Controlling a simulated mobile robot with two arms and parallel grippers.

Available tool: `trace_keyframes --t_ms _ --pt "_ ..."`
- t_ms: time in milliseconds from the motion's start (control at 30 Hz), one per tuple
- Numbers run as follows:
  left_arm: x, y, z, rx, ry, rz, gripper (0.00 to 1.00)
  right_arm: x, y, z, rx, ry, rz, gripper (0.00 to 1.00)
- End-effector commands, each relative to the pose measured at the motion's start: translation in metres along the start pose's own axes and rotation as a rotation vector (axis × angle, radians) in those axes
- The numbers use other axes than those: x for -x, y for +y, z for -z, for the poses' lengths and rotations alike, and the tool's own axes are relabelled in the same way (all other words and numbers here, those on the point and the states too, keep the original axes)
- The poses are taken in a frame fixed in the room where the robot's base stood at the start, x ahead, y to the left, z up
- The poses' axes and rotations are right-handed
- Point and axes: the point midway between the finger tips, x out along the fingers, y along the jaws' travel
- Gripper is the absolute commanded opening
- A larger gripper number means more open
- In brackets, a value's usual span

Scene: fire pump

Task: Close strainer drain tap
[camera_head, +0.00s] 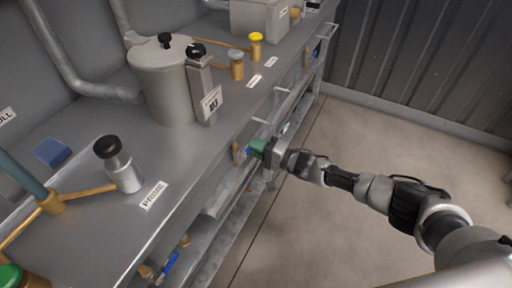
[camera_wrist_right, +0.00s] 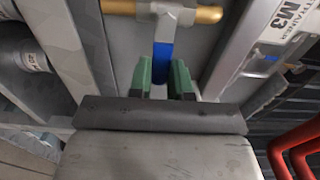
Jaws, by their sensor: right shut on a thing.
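In the right wrist view a tap with a blue lever handle (camera_wrist_right: 163,52) sits on a brass pipe (camera_wrist_right: 208,14). My right gripper (camera_wrist_right: 166,80) has its green fingers on both sides of the blue handle and is shut on it. In the head view this right gripper (camera_head: 257,147) reaches in from the right to the bench's front side, below the grey canister. The brass tap body (camera_head: 238,153) shows just left of the fingers; most of the handle is hidden there. My left gripper is not in view.
A grey lidded canister (camera_head: 160,85) stands on the metal bench (camera_head: 95,225). Another blue-handled tap (camera_head: 171,263) is low at the bench front. A black-knobbed valve (camera_head: 120,165) stands on top. The floor (camera_head: 350,150) right of the bench is clear.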

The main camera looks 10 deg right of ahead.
Motion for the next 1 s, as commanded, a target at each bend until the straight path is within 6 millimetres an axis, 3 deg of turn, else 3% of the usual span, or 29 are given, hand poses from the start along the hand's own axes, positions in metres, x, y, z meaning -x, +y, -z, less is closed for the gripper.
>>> trace_keyframes --t_ms 500,533,667,1000 --pt "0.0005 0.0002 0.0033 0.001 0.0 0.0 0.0 0.0007 0.0016 0.0002 -0.021 0.001 -0.002 0.0" --pt "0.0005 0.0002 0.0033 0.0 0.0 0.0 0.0 0.0007 0.0016 0.0002 -0.021 0.001 -0.002 0.22" --pt "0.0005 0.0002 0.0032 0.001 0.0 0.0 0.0 0.0006 0.0016 0.0002 -0.02 0.001 -0.002 0.42" --pt "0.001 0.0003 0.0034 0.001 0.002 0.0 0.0 0.003 0.0011 0.0003 -0.018 0.001 -0.001 0.45"
